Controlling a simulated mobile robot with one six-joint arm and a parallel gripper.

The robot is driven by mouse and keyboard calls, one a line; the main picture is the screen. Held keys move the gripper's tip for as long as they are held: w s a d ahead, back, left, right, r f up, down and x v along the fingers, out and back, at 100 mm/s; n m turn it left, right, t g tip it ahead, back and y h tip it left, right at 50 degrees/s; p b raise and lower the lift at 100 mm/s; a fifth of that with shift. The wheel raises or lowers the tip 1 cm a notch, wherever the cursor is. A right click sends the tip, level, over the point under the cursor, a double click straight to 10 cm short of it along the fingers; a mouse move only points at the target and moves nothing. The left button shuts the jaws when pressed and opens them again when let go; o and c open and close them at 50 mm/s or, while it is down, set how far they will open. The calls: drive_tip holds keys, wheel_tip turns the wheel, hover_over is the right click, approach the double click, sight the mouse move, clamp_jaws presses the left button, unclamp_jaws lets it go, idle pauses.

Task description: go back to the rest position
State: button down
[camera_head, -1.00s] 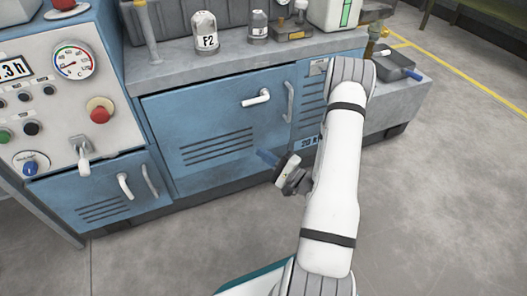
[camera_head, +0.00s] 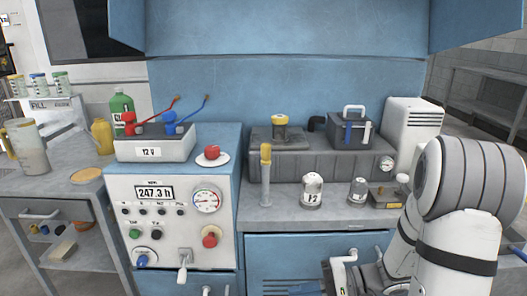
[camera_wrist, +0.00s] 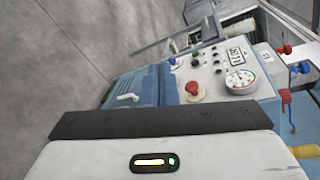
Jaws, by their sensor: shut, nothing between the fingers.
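My gripper (camera_head: 300,289) is low in the head view, at the bottom edge in front of the blue cabinet. My white arm fills the lower right of the head view, bent at a large grey-banded joint. In the wrist view only a white housing with a small light and a dark bar shows, and the fingertips are out of sight there.
The control panel (camera_head: 140,226) with gauge and red knobs stands left of my gripper. Behind are a bench with filters (camera_head: 312,190), a grey box (camera_head: 352,132) and a white ribbed unit (camera_head: 398,122). A shelf cart (camera_head: 75,190) stands far left. Grey floor (camera_wrist: 50,70) is open in the wrist view.

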drive_tip(key=s+d+r+n+h+p, duration=0.1)
drive_tip(key=r+h+p, duration=0.4)
drive_tip(key=r, duration=0.5)
drive_tip(key=s+d+r+n+t+h+p, duration=0.1)
drive_tip(key=s+d+r+n+h+p, duration=0.1)
drive_tip(key=s+r+h+p, duration=0.3)
drive_tip(key=s+d+r+n+t+h+p, duration=0.1)
drive_tip(key=s+d+r+h+p, duration=0.2)
drive_tip(key=r+p, duration=0.7)
wheel_tip(320, 180, up, 6)
drive_tip(key=shift+s+d+f+n+h+p, duration=0.1)
drive_tip(key=shift+s+d+n+h+p, duration=0.2)
drive_tip(key=shift+h, duration=0.9)
drive_tip(key=c, duration=2.2)
unclamp_jaws()
drive_tip(key=shift+w+a, duration=0.1)
